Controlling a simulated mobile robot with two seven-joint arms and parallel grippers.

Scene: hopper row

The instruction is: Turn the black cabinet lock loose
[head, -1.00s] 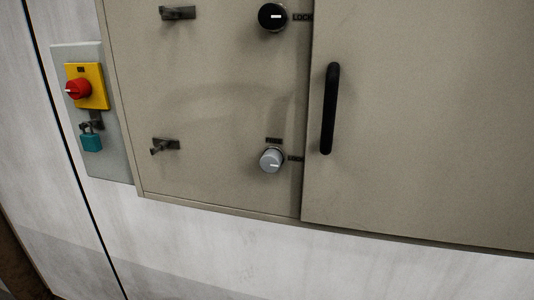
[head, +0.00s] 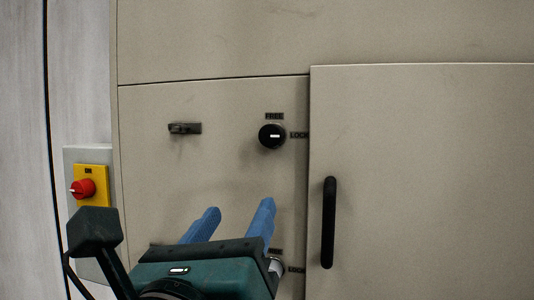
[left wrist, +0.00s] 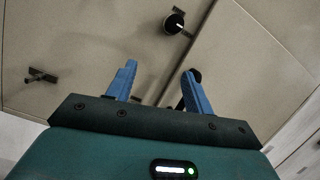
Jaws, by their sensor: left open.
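The black lock knob (head: 272,136) sits on the beige cabinet panel, left of the door seam. Its white mark lies horizontal, in line with the LOCK label (head: 299,135) on its right; a FREE label (head: 274,116) is above it. My left gripper (head: 236,208) is open and empty, below and left of the knob in the head view, apart from it. In the left wrist view the black knob (left wrist: 174,23) shows beyond and above the open fingers (left wrist: 158,70). My right gripper is not in view.
A grey knob (head: 277,265) is partly hidden behind my left gripper. A black door handle (head: 328,222) stands out to the right. A small dark latch (head: 185,128) is left of the black knob. A red switch (head: 83,189) on yellow is at far left.

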